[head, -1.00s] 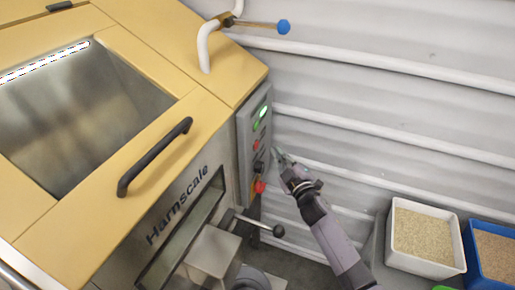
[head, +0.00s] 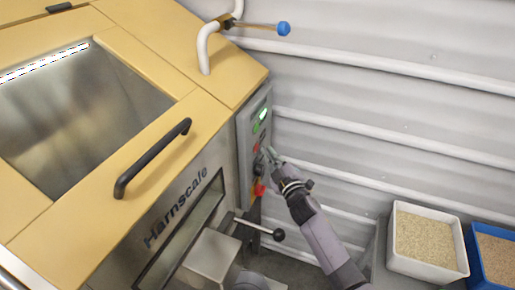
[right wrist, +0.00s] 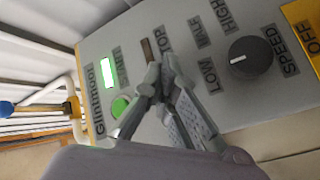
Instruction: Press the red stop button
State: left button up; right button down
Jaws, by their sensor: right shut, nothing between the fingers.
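The grey control panel (head: 252,135) is on the right side of the hopper. In the head view a small red button (head: 256,147) shows on it, below a green one. My right gripper (head: 270,152) is shut and empty, with its tips close to the panel beside the red button. In the right wrist view the shut fingertips (right wrist: 155,70) lie over the panel by the STOP label (right wrist: 163,40) and hide most of what is there. A reddish-brown edge shows just past them. I cannot tell whether the tips touch. My left gripper is not in view.
In the right wrist view a green button (right wrist: 120,106) and a lit green display (right wrist: 108,72) are left of the fingers. A black speed knob (right wrist: 250,57) is to the right. A lower red knob (head: 260,189) and a black-ended lever (head: 278,234) are near my arm.

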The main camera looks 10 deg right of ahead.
jog(key=shift+a, duration=0.1)
dwell(0.7)
jog(key=shift+w+a, duration=0.25)
jog(key=shift+a, duration=0.05)
jog(key=shift+w+a+b, duration=0.25)
jog(key=shift+a+b, duration=0.1)
jog(key=shift+b, duration=0.05)
dwell(0.7)
jog(key=shift+s+d, duration=0.1)
jog(key=shift+d, duration=0.05)
jog(key=shift+s+d+p, duration=0.4)
jog(key=shift+d, duration=0.15)
jog(key=shift+d, duration=0.1)
jog(key=s+d+p, duration=0.1)
jog(key=d, duration=0.1)
jog(key=s+d+p, duration=0.1)
jog(key=d, duration=0.1)
jog(key=shift+s, duration=0.4)
